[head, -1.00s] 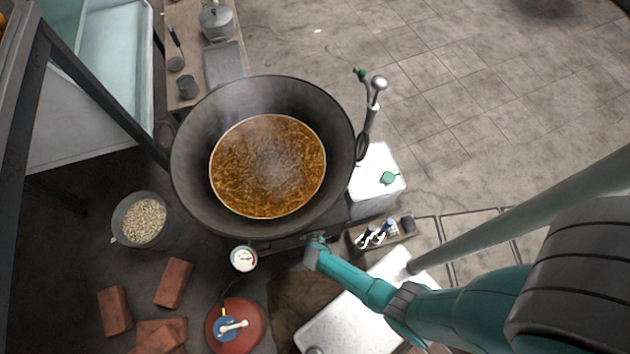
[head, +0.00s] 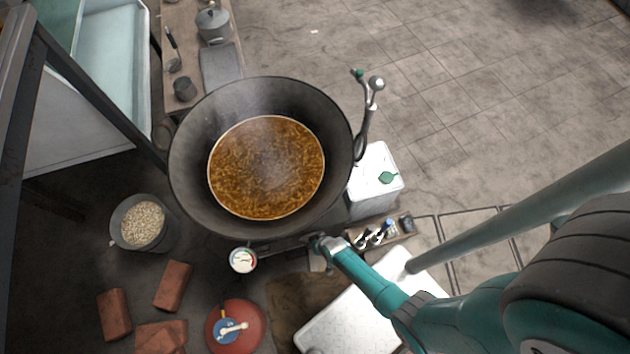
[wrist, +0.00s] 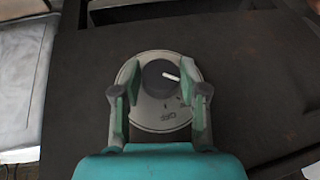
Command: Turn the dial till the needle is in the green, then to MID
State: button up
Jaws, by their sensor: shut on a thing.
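The dial (wrist: 155,82) shows in the wrist view as a dark round knob on a pale grey round plate (wrist: 160,118). Its white pointer mark points right and slightly down in that view. Small lettering sits at the plate's lower part, too blurred to read surely. My gripper (wrist: 160,78) has its green fingers on both sides of the knob and is shut on it. In the head view my gripper (head: 318,242) reaches the stove's front edge below the wok, and the dial is hidden there. The round white gauge (head: 243,260) is left of it; its needle is too small to read.
The large wok (head: 188,180) of bubbling brown liquid (head: 266,168) stands just beyond my gripper. A red gas bottle (head: 252,335), bricks (head: 172,286) and a bucket (head: 125,235) are at left. A small tray of bottles (head: 408,226) is close on the right.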

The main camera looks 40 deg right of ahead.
jog(key=shift+s, duration=0.1)
jog(key=o, duration=1.1)
jog(key=shift+o, duration=0.2)
jog(key=shift+r, duration=0.1)
jog(key=v, duration=1.2)
